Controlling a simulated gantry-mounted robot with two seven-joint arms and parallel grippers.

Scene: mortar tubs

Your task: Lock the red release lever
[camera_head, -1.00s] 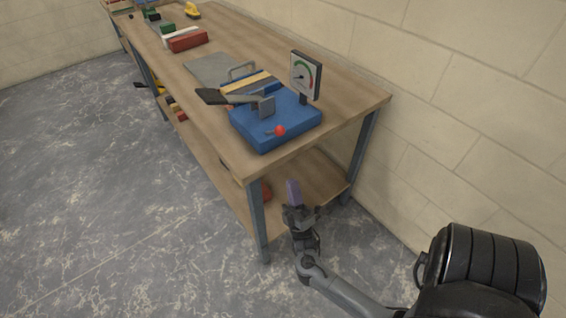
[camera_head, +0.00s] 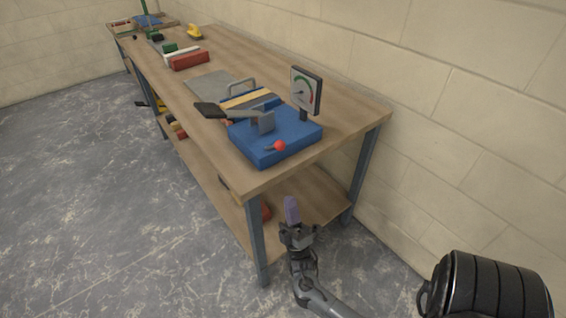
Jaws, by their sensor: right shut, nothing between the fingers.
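The red release lever shows as a small red ball knob (camera_head: 279,146) on a short stem, at the front of the blue clamp base (camera_head: 300,134) near the table's near end. A dark lever handle (camera_head: 212,110) sticks out to the left from the base, and a dial gauge (camera_head: 306,90) stands at its back right. My right gripper (camera_head: 292,210) is shut and empty, with purple fingertips pointing up. It appears in front of the table's near end, lower in the picture than the red knob and apart from it. My left gripper is not in view.
The wooden workbench (camera_head: 336,148) has a lower shelf (camera_head: 318,198) that appears behind my right gripper. A grey plate (camera_head: 207,86), a striped block (camera_head: 247,97) and a red block (camera_head: 189,60) lie farther along the top. A block wall runs along the right.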

